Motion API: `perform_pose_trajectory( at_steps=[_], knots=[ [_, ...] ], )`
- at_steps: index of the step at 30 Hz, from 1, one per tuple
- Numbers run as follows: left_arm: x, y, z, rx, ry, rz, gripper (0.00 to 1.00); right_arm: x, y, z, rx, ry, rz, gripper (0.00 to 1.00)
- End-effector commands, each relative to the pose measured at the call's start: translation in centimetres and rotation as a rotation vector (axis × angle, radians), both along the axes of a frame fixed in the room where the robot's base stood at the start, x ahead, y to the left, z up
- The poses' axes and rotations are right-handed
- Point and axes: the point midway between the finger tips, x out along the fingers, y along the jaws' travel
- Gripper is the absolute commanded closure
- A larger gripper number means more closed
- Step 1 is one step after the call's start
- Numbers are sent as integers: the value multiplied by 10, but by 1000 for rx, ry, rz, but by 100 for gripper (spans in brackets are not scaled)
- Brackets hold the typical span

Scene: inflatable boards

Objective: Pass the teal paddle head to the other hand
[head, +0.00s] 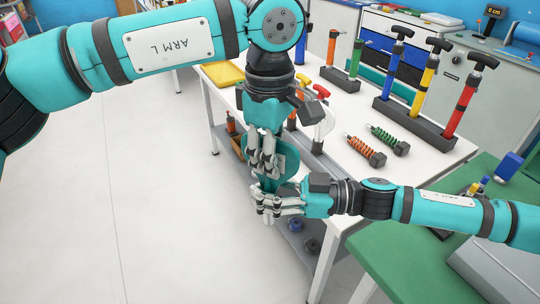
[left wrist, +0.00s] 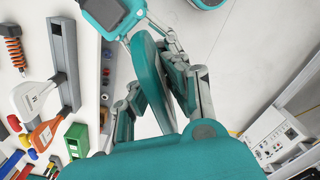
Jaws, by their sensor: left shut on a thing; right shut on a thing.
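The teal paddle head (head: 289,160) is held upright between my two grippers, in front of the white workbench's edge. My left gripper (head: 264,166) points down from above and is shut on its upper part. My right gripper (head: 272,202) comes in from the right and is shut on its lower end. In the left wrist view the paddle head (left wrist: 150,72) runs between the left gripper's fingers (left wrist: 160,95), with the right gripper beyond it at the top. Fingers hide much of the paddle head.
The white workbench (head: 337,160) holds upright pumps (head: 425,80) in dark stands and two coil springs (head: 365,150). A green table (head: 390,255) stands at the lower right. A shelf (head: 300,240) lies under the workbench. The floor at left is clear.

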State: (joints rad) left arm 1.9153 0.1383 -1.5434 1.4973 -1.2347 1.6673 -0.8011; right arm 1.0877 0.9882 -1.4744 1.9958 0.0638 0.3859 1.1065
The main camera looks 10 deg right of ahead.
Motion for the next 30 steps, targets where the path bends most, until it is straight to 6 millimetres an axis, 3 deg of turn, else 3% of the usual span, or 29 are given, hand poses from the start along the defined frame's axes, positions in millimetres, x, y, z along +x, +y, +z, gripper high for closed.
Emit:
perform_pose_trajectory(
  at_steps=[4, 6, 13, 23, 30],
  knots=[
    [1, 0, 1, -2, -3, 0, 100, -2, 1, 0, 1, -1, 6, 100],
    [1, 0, 1, -4, -4, 0, 100, -2, 1, 0, 1, -1, 7, 85],
    [1, 0, 1, -2, -3, 0, 100, -2, 1, 0, 1, 0, 5, 55],
    [0, 0, 1, -2, -2, 0, 100, -2, -3, 0, 0, 0, 2, 55],
    [0, 0, 1, -2, -2, 0, 100, -8, -42, -1, -2, 0, -3, 55]
  ],
)
